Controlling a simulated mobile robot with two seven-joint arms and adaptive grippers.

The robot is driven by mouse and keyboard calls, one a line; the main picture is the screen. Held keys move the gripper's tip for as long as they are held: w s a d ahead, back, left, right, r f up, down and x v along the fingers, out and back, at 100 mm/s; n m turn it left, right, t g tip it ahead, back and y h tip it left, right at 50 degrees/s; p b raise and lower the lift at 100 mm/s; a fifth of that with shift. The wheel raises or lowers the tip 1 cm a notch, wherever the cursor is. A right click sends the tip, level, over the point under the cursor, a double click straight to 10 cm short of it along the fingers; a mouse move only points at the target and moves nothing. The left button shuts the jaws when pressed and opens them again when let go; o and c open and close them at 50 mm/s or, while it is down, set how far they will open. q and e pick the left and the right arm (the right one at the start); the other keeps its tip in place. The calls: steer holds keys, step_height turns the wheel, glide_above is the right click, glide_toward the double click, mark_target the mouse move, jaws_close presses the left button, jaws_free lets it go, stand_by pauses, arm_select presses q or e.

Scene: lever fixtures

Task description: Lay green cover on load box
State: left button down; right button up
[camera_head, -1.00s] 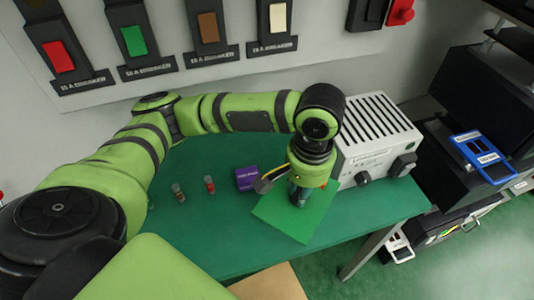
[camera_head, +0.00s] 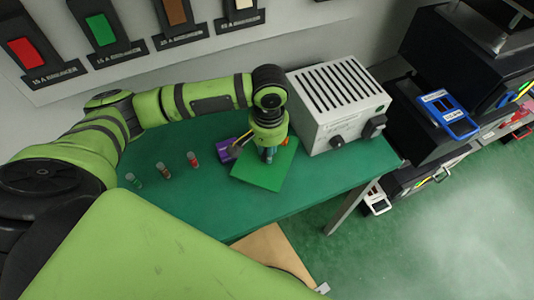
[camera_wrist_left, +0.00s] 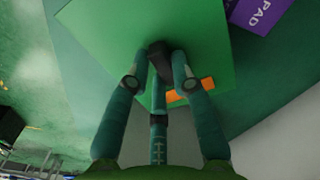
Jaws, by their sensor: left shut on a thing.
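The green cover (camera_head: 262,178) is a flat square sheet with a dark knob (camera_wrist_left: 160,62) in the middle. My left gripper (camera_head: 268,157) is over it, with its fingers shut on that knob, as the left wrist view shows (camera_wrist_left: 160,75). The cover is beside the load box, at its lower left in the head view; I cannot tell how far it is above the bench. The load box (camera_head: 342,105) is a pale grey case with a slotted top and dark knobs on its front. Its slotted top is bare. My right gripper is not in view.
A purple pad (camera_head: 227,149) lies by the cover's upper left edge, partly hidden. Several small vials, one red-topped (camera_head: 193,160), stand left on the green bench (camera_head: 205,205). Breaker switches (camera_head: 103,30) line the wall. A black unit with a blue panel (camera_head: 447,113) is right.

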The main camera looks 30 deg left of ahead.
arm_select(q)
steer(key=shift+w+a+f+p, duration=0.1)
steer(key=shift+f+p, duration=0.3)
steer(key=shift+f, duration=1.7)
steer(key=c, duration=1.5)
jaws_free()
steer(key=shift+f, duration=0.15)
steer(key=o, duration=0.4)
steer(key=shift+o, duration=0.2)
